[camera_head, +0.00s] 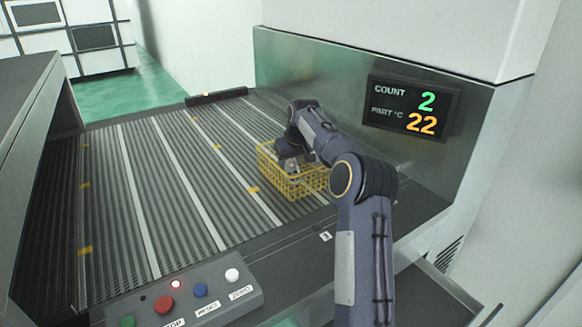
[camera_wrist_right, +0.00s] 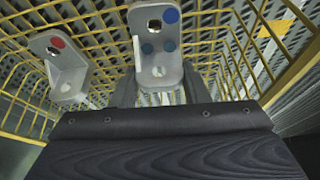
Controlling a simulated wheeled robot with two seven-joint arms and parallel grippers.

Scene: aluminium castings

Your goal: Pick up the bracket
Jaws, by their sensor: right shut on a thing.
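My right gripper (camera_head: 287,151) reaches down into the yellow wire basket (camera_head: 302,187) in the head view. In the right wrist view its dark fingers (camera_wrist_right: 157,90) are shut on a light grey metal bracket (camera_wrist_right: 158,62) with blue dots and a hole. A second grey bracket (camera_wrist_right: 62,72) with a red dot stands left of it, apart from the fingers, inside the basket. In the head view a small grey bit of casting (camera_head: 291,165) shows at the gripper, partly hidden by the basket mesh. My left gripper is not in view.
The basket stands on a ribbed dark conveyor bed (camera_head: 190,195) with pale strips. A control box (camera_head: 185,295) with coloured buttons is at the front. A display (camera_head: 411,107) reads count 2 and part 22 on the metal wall. The bed left of the basket is clear.

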